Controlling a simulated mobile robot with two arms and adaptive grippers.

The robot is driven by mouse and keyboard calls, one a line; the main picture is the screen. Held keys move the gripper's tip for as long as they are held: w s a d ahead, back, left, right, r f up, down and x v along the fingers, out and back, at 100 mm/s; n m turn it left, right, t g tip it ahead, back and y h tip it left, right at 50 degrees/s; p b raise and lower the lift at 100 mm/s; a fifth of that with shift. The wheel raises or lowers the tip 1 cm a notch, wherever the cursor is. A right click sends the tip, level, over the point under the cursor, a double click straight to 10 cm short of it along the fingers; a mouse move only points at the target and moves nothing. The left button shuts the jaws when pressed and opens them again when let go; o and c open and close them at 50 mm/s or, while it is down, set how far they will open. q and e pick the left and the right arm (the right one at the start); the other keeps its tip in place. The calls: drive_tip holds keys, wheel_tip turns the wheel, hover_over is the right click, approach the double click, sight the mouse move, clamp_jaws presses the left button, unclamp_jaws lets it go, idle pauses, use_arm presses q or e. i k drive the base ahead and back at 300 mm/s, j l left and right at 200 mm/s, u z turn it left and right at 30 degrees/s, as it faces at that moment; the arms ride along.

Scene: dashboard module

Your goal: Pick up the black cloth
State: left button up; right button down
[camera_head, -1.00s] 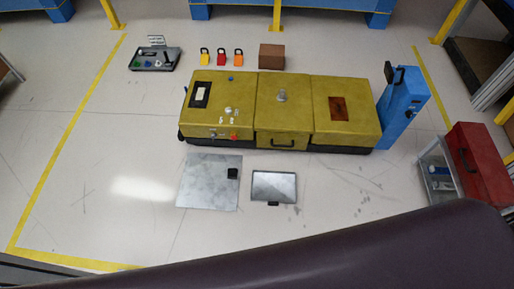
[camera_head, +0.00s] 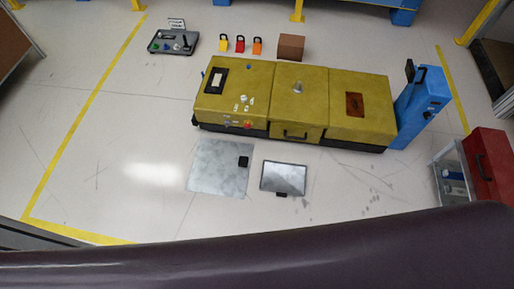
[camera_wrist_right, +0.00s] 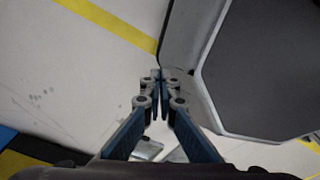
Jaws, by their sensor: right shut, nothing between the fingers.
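I cannot make out a black cloth for certain. A small black item (camera_head: 243,161) lies on the right part of a flat grey metal plate (camera_head: 211,170) on the floor in the head view. It is too small to tell whether it is cloth. My right gripper (camera_wrist_right: 161,80) shows in the right wrist view, its fingertips together with nothing between them. It is above pale floor, beside a large dark grey panel with a light rim (camera_wrist_right: 222,122). My left gripper is in neither view.
A long yellow module (camera_head: 298,100) stands mid-floor, with a blue stand (camera_head: 420,106) at its right end. A second plate (camera_head: 283,177) lies in front. Padlocks (camera_head: 239,44), a brown box (camera_head: 291,47) and a tool tray (camera_head: 161,47) lie behind. A red toolbox (camera_head: 491,163) is far right.

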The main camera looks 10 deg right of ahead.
sight(243, 160)
drive_tip(key=i+j+z, duration=0.2)
drive_tip(key=z, duration=0.25)
drive_tip(key=i+j+z, duration=0.15)
drive_tip(key=j+z, duration=0.25)
drive_tip(key=l, duration=0.1)
